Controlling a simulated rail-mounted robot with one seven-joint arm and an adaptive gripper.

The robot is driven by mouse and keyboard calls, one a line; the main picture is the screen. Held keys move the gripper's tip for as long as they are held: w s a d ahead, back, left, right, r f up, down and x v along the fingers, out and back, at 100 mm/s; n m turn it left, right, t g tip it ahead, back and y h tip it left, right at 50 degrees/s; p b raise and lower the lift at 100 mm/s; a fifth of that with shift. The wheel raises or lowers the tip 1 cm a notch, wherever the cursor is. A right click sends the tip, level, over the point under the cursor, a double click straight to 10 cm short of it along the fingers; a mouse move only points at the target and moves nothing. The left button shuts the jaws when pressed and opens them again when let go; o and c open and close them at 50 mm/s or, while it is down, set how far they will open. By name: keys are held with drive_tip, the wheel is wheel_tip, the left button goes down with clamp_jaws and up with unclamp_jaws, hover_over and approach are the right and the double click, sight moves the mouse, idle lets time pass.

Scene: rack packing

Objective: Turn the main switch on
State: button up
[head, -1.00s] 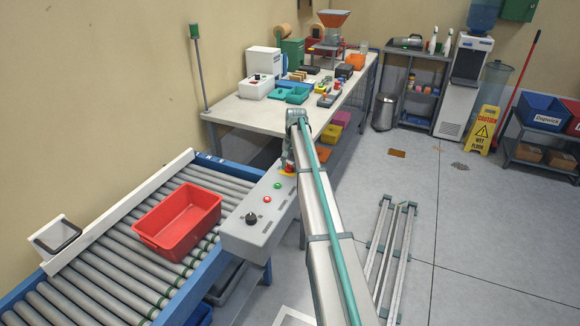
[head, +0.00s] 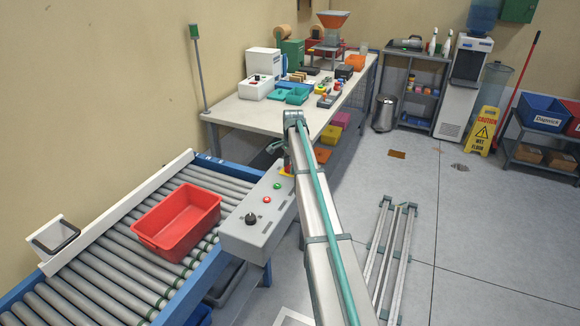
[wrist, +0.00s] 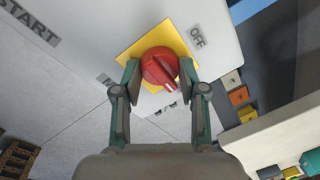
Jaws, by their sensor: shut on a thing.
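The main switch is a red round knob (wrist: 160,67) on a yellow plate (wrist: 132,50) in the wrist view. Its white pointer line faces down and slightly right in the picture, away from the OFF label at upper right. A label starting with M is partly covered by the left finger. My gripper (wrist: 159,73) has one finger on each side of the knob and is shut on it.
The box also carries a black knob (head: 251,218), a red button (head: 267,199) and a green button (head: 277,186). A red bin (head: 176,222) sits on the roller conveyor (head: 105,262) at left. A cluttered workbench (head: 245,116) stands behind.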

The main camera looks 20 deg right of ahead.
idle(0.3)
drive_tip(key=o, duration=1.1)
drive_tip(key=shift+o, duration=0.2)
drive_tip(key=shift+r, duration=0.15)
wheel_tip(320, 180, up, 12)
drive_tip(key=s, duration=0.1)
drive_tip(key=shift+s+d, duration=0.1)
drive_tip(key=shift+s, duration=0.05)
